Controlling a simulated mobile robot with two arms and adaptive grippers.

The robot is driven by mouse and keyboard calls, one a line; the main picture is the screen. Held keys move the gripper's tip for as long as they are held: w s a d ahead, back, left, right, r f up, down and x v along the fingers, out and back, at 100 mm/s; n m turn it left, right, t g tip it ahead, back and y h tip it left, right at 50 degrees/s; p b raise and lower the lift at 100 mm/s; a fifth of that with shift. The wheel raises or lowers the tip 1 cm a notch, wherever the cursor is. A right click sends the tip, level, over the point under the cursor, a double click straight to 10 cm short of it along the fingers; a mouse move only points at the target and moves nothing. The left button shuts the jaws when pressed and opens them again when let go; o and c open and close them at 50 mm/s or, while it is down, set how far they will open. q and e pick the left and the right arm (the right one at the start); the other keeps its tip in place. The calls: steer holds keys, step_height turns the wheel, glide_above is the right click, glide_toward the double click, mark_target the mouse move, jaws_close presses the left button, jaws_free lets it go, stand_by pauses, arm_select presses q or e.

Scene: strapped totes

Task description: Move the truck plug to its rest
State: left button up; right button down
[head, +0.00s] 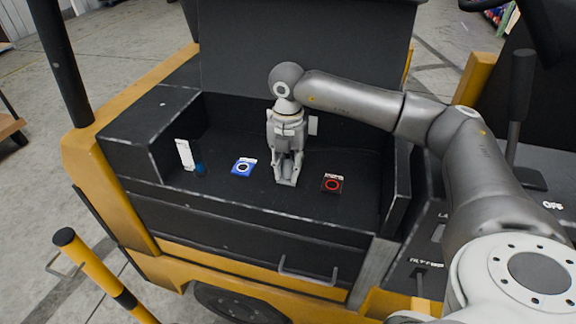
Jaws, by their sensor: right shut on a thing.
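My right gripper (287,180) reaches down into the black open compartment of the yellow and black truck. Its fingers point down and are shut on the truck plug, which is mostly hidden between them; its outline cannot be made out. The fingertips are low, close to the compartment floor. They are between a blue square with a white ring (243,167) on the left and a dark square with a red ring (332,184) on the right. I cannot tell which place is the plug's rest. My left gripper is not in view.
A white upright plate (184,154) and a small dark blue round piece (200,169) are at the compartment's left. The compartment's front wall (250,213) and right wall (397,190) bound the space. A raised black lid (305,50) stands behind.

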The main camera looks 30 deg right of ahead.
steer(key=c, duration=1.2)
jaws_free()
steer(key=shift+o, duration=0.2)
steer(key=shift+r, duration=0.1)
step_height(320, 180, up, 12)
steer(key=shift+f, duration=0.15)
